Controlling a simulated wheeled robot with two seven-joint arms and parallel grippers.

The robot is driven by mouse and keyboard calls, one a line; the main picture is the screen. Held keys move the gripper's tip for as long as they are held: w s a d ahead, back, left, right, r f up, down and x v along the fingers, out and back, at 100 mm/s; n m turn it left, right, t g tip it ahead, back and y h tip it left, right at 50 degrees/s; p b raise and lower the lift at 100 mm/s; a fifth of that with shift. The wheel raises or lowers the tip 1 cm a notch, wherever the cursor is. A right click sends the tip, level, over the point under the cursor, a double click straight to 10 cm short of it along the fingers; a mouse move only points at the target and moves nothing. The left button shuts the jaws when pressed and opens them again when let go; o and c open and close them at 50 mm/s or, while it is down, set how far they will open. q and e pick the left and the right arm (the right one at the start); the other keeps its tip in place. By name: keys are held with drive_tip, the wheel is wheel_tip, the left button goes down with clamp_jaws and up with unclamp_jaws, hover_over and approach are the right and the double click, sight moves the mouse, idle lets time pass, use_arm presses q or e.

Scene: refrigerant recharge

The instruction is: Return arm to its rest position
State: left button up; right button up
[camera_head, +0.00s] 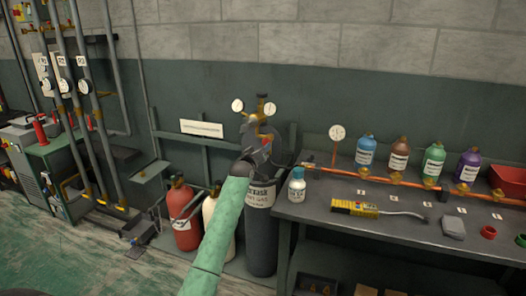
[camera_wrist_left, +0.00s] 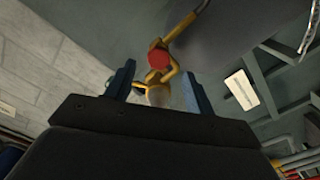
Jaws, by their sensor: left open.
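My left arm comes up from the bottom middle of the head view in a green sleeve. Its dark left gripper (camera_head: 263,148) is at the brass valve (camera_head: 262,112) on top of the dark grey gas cylinder (camera_head: 262,235). In the left wrist view the gripper (camera_wrist_left: 158,72) is open, its two blue-grey fingers apart. A brass fitting (camera_wrist_left: 158,93) and a red knob (camera_wrist_left: 158,58) appear between and beyond the fingers. I cannot tell whether the fingers touch them. The arm hides part of the cylinder. My right gripper is not in view.
A red cylinder (camera_head: 184,215) and a cream cylinder (camera_head: 211,212) stand left of the grey one. The workbench (camera_head: 330,216) at right holds a white bottle (camera_head: 297,186), a yellow device (camera_head: 355,208), coloured bottles and a copper pipe. Pipes with gauges (camera_head: 63,86) stand at left.

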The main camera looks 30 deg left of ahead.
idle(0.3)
use_arm(q)
drive_tip(key=s+d+f+m+g+h, duration=0.1)
drive_tip(key=s+d+f+m+g, duration=0.4)
drive_tip(key=s+d, duration=0.7)
drive_tip(key=s+d+f+m+g+h, duration=0.2)
drive_tip(key=s+d+f+m+g, duration=0.3)
drive_tip(key=s+d, duration=0.8)
drive_tip(key=s+d+f+g+h, duration=0.1)
drive_tip(key=s+d+f, duration=0.5)
drive_tip(key=s, duration=0.6)
drive_tip(key=s+d+f+m+g, duration=0.1)
drive_tip(key=s+d+f+g, duration=0.2)
drive_tip(key=s, duration=0.9)
drive_tip(key=s+d+f+g+h, duration=0.1)
drive_tip(key=s+d+f, duration=0.9)
drive_tip(key=s+f, duration=0.2)
drive_tip(key=shift+s+f+g+h, duration=0.2)
drive_tip(key=shift+f+g+h, duration=0.1)
drive_tip(key=shift+g, duration=0.1)
